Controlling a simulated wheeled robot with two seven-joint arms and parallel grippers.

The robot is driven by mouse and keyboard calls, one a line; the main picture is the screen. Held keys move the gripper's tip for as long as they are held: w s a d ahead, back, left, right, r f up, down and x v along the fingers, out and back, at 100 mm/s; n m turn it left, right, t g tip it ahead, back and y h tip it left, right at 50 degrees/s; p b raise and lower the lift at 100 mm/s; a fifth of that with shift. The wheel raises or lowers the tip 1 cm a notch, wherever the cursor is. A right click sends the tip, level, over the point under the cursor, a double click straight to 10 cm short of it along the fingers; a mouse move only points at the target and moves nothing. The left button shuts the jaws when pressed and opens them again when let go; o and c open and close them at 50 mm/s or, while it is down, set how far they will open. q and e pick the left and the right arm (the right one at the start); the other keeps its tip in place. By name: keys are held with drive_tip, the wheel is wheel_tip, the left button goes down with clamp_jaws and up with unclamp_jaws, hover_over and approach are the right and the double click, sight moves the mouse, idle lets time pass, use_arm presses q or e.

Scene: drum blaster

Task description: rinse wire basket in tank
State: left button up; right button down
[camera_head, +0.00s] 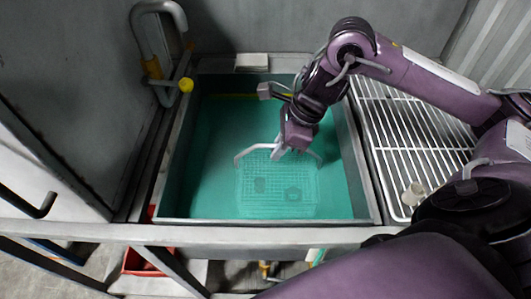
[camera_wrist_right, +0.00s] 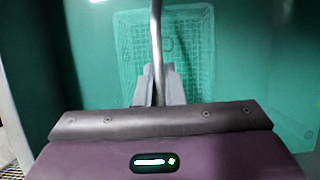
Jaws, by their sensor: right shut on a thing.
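The wire basket (camera_head: 277,188) hangs in the green liquid of the tank (camera_head: 200,212), and its body looks sunk below the surface. A few small dark parts show inside it. Its pale handle (camera_head: 243,154) stands above the liquid. My right gripper (camera_head: 281,151) is shut on the handle, over the middle of the tank. In the right wrist view the handle (camera_wrist_right: 157,45) runs between the fingers (camera_wrist_right: 157,88), with the basket mesh (camera_wrist_right: 190,60) below. My left gripper is in neither view.
A white wire drain rack (camera_head: 410,135) lies right of the tank, with a small pale fitting (camera_head: 413,193) on it. A bent pipe with a yellow knob (camera_head: 186,85) stands at the tank's back left corner. A red bin (camera_head: 140,262) sits on the floor below.

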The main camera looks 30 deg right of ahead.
drive_tip(key=shift+w+a+r, duration=0.1)
drive_tip(key=shift+w+r, duration=0.05)
drive_tip(key=shift+r, duration=0.05)
idle(0.4)
drive_tip(key=shift+f, duration=0.2)
drive_tip(key=shift+s+d+f+b, duration=0.25)
drive_tip(key=shift+d+f+b, duration=0.05)
drive_tip(key=shift+f+b, duration=0.15)
drive_tip(key=shift+s+d+f+b, duration=0.2)
drive_tip(key=shift+d+f+b, duration=0.1)
drive_tip(key=shift+f+b, duration=0.15)
drive_tip(key=shift+r, duration=0.1)
drive_tip(key=shift+w+a+r+p, duration=0.25)
drive_tip(key=shift+a+r+p, duration=0.1)
drive_tip(key=shift+r+p, duration=0.35)
drive_tip(key=shift+a+r, duration=0.1)
drive_tip(key=shift+w+r, duration=0.1)
